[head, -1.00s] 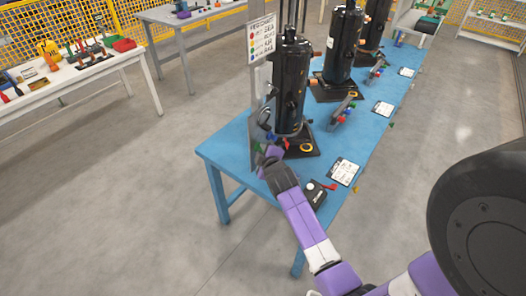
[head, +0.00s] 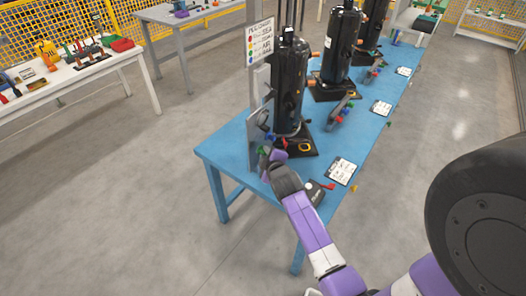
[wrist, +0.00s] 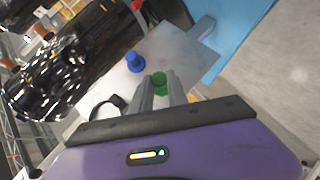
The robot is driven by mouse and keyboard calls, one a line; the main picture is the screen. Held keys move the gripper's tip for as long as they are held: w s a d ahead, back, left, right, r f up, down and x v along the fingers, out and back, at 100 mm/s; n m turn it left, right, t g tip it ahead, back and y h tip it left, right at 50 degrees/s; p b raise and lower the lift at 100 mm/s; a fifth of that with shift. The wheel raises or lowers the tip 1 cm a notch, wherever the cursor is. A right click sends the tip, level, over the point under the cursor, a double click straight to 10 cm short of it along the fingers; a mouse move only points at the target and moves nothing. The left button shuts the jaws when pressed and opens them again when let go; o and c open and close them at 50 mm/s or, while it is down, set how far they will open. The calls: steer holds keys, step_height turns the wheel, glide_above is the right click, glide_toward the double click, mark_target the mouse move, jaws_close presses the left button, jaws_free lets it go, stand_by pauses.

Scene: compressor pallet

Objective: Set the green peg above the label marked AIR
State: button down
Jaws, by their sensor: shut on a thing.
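A green peg (wrist: 159,80) is between the two fingers of my gripper (wrist: 161,90) in the wrist view, and the gripper is shut on it. The peg is close over or against a grey plate (wrist: 178,48); I cannot tell whether its lower end touches. A blue peg (wrist: 135,62) stands on the plate just left of the fingers. In the head view my gripper (head: 274,160) is at the upright plate beside the nearest black compressor (head: 290,85). A sign (head: 261,42) with coloured dots hangs above; its small lettering is too small to read surely. No AIR label is readable on the plate.
The plate stands on a blue table (head: 232,145) near its left edge. A clipboard sheet (head: 341,171) and a small black box (head: 314,192) lie to the right of my gripper. More compressors, including a second one (head: 340,50), stand farther back.

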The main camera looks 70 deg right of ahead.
steer(key=shift+s+a+p, duration=0.25)
steer(key=shift+s+p, duration=0.3)
steer(key=shift+s, duration=0.45)
steer(key=shift+s+a+p, duration=0.25)
steer(key=shift+s+p, duration=0.3)
steer(key=shift+s, duration=0.45)
